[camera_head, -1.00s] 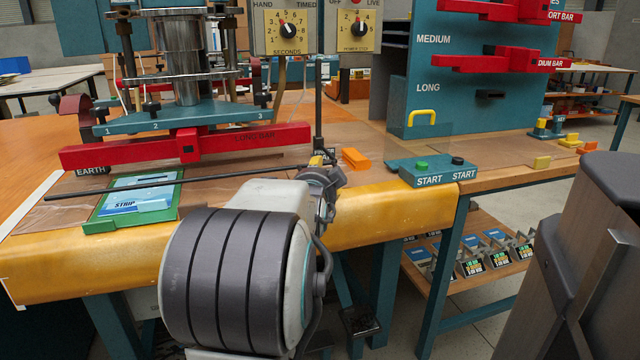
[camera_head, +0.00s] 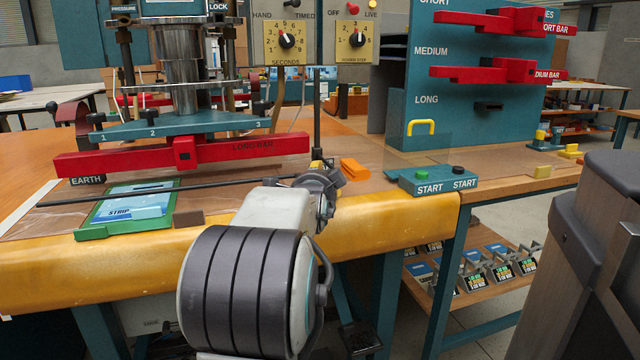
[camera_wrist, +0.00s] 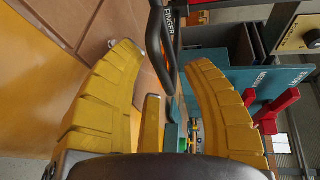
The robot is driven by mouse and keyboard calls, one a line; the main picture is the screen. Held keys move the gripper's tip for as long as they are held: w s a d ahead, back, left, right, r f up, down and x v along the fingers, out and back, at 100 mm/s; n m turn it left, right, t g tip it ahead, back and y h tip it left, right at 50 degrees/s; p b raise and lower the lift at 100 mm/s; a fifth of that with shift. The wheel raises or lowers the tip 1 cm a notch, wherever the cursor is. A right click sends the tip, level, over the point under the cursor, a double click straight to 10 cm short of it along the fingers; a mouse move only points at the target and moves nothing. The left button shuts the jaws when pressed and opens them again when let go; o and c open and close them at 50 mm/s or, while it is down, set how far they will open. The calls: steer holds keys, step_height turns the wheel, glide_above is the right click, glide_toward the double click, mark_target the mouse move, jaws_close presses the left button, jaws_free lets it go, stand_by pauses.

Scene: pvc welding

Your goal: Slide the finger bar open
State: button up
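The finger bar (camera_head: 150,190) is a thin dark rod lying across the bench front, below the red long bar (camera_head: 245,148). Its right end reaches toward a dark upright post (camera_head: 317,110) beside my gripper (camera_head: 318,167). In the head view my wrist hides most of the gripper and that end of the bar. In the wrist view my gripper (camera_wrist: 170,58) has its two yellow fingers spread wide. A dark rod (camera_wrist: 168,60) and a FINGER label (camera_wrist: 169,18) show between and beyond the fingertips. I cannot tell whether either finger touches the rod.
A green tray (camera_head: 92,233) with a blue strip card lies left, a brown block (camera_head: 188,218) beside it. An orange block (camera_head: 355,169) and a teal START box (camera_head: 437,181) stand right of my gripper. The yellow front edge (camera_head: 390,218) of the bench runs below my arm.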

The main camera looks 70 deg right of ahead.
jaws_close()
stand_by(0.3)
step_height(320, 180, up, 19)
steer(key=p, duration=1)
jaws_free()
steer(key=shift+a, duration=0.1)
steer(key=v, duration=1.1)
steer(key=shift+s+a, duration=0.1)
steer(key=shift+a, duration=0.3)
steer(key=shift+r, duration=0.1)
